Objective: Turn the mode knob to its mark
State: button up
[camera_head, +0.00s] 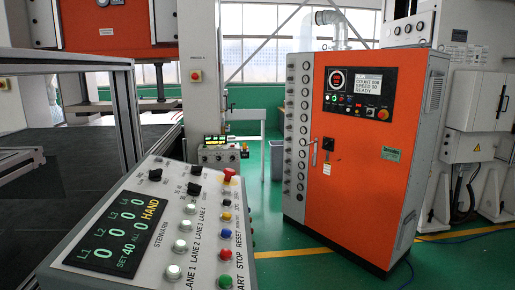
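A sloped grey control console (150,232) stands at the lower left. On its upper part are several black knobs: one at the left (155,174), one in the middle (194,189) and one farther back (196,170). Their labels and marks are too small to read, so I cannot tell which is the mode knob or where its pointer stands. The console's dark display (124,232) reads HAND in yellow, with green zeros and SET 40. My gripper is not in view.
Lit white lane buttons (180,245), coloured buttons (225,253) and a red mushroom button (228,174) share the panel. An orange cabinet (350,190) stands behind to the right. A dark machine bed with a metal frame (125,115) lies left. Green floor (275,240) is open between.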

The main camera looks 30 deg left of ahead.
aim_at(195, 170)
jog(key=u, duration=0.15)
jog(key=i, duration=1.8)
jog(key=u, duration=1.6)
jog(key=i, duration=0.9)
jog(key=u, duration=0.8)
